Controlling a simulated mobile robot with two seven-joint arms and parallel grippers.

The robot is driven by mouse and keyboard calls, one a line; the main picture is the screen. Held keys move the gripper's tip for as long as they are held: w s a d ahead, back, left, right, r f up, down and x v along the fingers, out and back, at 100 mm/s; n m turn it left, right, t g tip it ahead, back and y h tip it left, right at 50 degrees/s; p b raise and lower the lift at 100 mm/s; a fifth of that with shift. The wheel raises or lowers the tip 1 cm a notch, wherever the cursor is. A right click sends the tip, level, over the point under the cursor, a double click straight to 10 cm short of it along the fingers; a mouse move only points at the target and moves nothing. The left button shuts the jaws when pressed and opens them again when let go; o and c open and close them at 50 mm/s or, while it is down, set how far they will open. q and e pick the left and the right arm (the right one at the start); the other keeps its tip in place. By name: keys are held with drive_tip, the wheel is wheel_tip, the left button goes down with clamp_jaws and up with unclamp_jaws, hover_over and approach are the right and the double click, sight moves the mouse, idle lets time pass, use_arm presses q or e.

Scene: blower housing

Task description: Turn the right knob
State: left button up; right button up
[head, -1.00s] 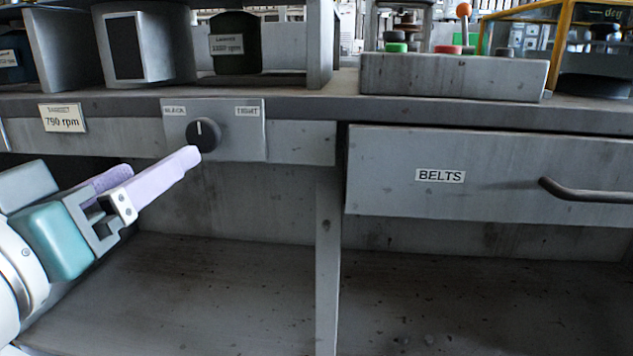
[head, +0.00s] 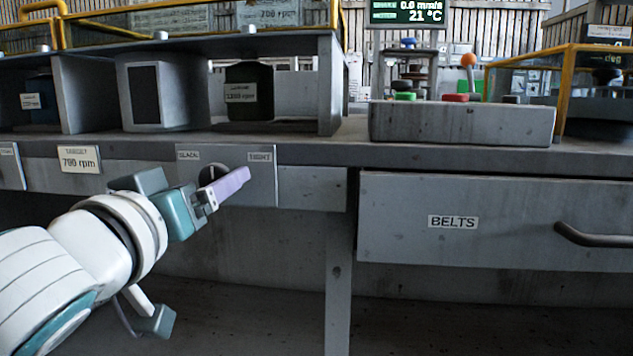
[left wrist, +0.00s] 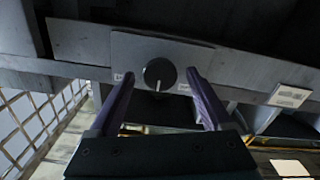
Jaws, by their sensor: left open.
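The knob (head: 208,172) is black and round, on a grey plate (head: 262,188) with a label at each upper corner; the right one reads TIGHT. My left gripper (head: 238,182) is in front of the plate, and its pale purple finger covers part of the knob in the head view. In the left wrist view the knob (left wrist: 160,74) shows whole, with a white pointer line, between the two spread fingers of the gripper (left wrist: 160,76). The gripper is open and empty. I cannot tell whether the fingertips reach around the knob. My right gripper is not in view.
A BELTS drawer (head: 490,220) with a dark handle (head: 595,236) is to the right. A 700 rpm sign (head: 80,158) hangs left of the plate. A button box (head: 460,123) and grey housings (head: 165,93) stand on the bench above. The space below the bench looks open.

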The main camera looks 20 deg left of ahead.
use_arm(q)
clamp_jaws()
idle(0.6)
drive_tip(key=shift+m, duration=0.3)
drive_tip(key=shift+r+m+p, duration=0.1)
drive_tip(key=shift+m+p, duration=0.4)
drive_tip(key=m+p, duration=0.1)
drive_tip(key=m, duration=0.2)
drive_tip(key=shift+p, duration=0.35)
drive_tip(key=shift+m+p, duration=1.05)
drive_tip(key=shift+m, duration=2.55)
